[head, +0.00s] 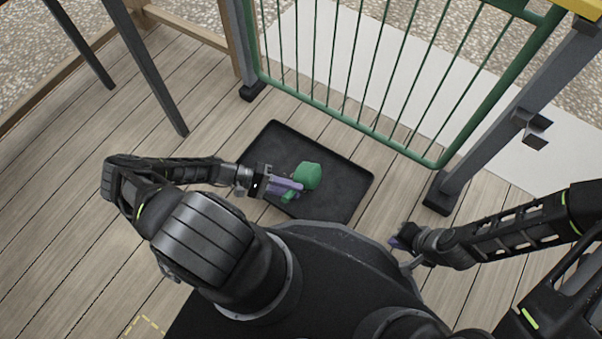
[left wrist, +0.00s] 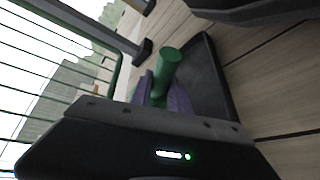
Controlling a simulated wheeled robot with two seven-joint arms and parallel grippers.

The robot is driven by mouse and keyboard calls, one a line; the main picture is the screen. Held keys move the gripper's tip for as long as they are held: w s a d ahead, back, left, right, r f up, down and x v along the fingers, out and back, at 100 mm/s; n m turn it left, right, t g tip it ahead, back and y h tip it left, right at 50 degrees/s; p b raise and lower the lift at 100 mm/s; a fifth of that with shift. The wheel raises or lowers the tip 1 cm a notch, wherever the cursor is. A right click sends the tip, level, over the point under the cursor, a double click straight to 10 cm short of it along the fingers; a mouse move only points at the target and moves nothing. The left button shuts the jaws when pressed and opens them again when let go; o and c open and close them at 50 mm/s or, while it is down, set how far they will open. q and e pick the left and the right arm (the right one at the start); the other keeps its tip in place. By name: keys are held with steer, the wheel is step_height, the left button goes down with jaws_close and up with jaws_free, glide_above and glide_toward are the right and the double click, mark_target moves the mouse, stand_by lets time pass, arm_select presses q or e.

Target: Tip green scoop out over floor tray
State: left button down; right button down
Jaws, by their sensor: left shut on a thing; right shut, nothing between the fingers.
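The green scoop (head: 307,177) is held above the black floor tray (head: 345,190) in the head view. My left gripper (head: 293,187), with purple fingers, is shut on it. In the left wrist view, the scoop's green cylindrical part (left wrist: 166,68) stands up between the purple fingers (left wrist: 160,95), and the tray (left wrist: 208,75) lies behind it. I cannot tell whether anything is in the scoop, and I see nothing loose on the visible part of the tray. My right gripper (head: 397,241) is shut and empty, low beside my base, right of the tray.
Two dark legs (head: 150,65) stand at the upper left. The plank floor (head: 60,220) at left is clear.

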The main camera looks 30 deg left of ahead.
arm_select(q)
steer(key=shift+s+a+f+h, duration=0.1)
steer(key=shift+a+f+h, duration=0.1)
steer(key=shift+f+h, duration=0.1)
stand_by(0.4)
steer(key=shift+a+f+h, duration=0.25)
steer(key=shift+a+h, duration=0.15)
steer(key=shift+a, duration=0.1)
stand_by(0.9)
steer(key=shift+d, duration=0.1)
stand_by(2.1)
steer(key=shift+w+d+r+y, duration=0.2)
steer(key=shift+d+r+y, duration=0.5)
steer(key=shift+r, duration=0.1)
steer(key=shift+d+r+g+y, duration=0.4)
steer(key=shift+d+y, duration=0.25)
steer(key=shift+y, duration=0.15)
steer(key=shift+d+f, duration=0.1)
steer(key=shift+d, duration=0.1)
